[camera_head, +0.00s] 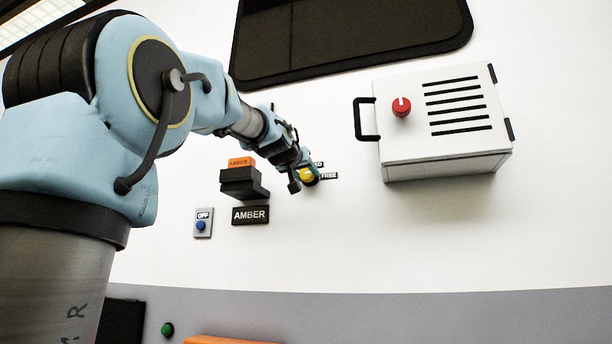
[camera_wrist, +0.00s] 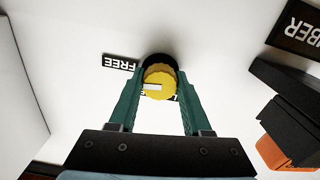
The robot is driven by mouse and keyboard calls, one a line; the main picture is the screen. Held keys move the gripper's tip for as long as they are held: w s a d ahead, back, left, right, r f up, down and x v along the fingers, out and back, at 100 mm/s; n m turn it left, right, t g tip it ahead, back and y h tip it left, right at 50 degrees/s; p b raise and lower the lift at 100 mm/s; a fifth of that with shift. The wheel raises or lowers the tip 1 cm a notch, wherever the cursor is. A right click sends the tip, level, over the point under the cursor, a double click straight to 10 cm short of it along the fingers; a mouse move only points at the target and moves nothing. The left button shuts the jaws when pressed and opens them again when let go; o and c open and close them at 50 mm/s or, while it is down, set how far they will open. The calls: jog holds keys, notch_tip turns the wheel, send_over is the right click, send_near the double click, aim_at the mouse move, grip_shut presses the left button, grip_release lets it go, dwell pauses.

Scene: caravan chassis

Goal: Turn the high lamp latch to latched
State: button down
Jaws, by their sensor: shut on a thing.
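The lamp latch is a round yellow knob (camera_wrist: 160,82) on a dark round base on the white wall. In the wrist view it has a pale bar mark on its face. It also shows in the head view (camera_head: 307,175), partly hidden by my gripper. My gripper (camera_wrist: 158,92) has its two green fingers on either side of the knob, shut on it. A "FREE" label (camera_wrist: 118,62) is beside the knob. A second label, mostly hidden behind the knob and fingers, shows only in part.
A black bracket with an orange "AMBER" block (camera_head: 241,162) is left of the knob. Below are an "AMBER" plate (camera_head: 250,215) and an "OFF" switch (camera_head: 203,223). A white box (camera_head: 440,122) with a red knob (camera_head: 401,107) and black handle (camera_head: 366,119) stands out at right.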

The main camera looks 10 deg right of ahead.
jog(key=n, duration=0.8)
jog(key=shift+p, duration=0.35)
jog(key=n+p, duration=0.1)
jog(key=n, duration=0.3)
jog(key=shift+r+p, duration=0.1)
jog(key=shift+p, duration=0.2)
jog(key=shift+n+p, duration=0.85)
jog(key=shift+n, duration=1.35)
jog(key=shift+c, duration=1.7)
grip_release()
jog(key=b+v, duration=0.3)
jog(key=v, duration=0.7)
jog(key=shift+s, duration=0.4)
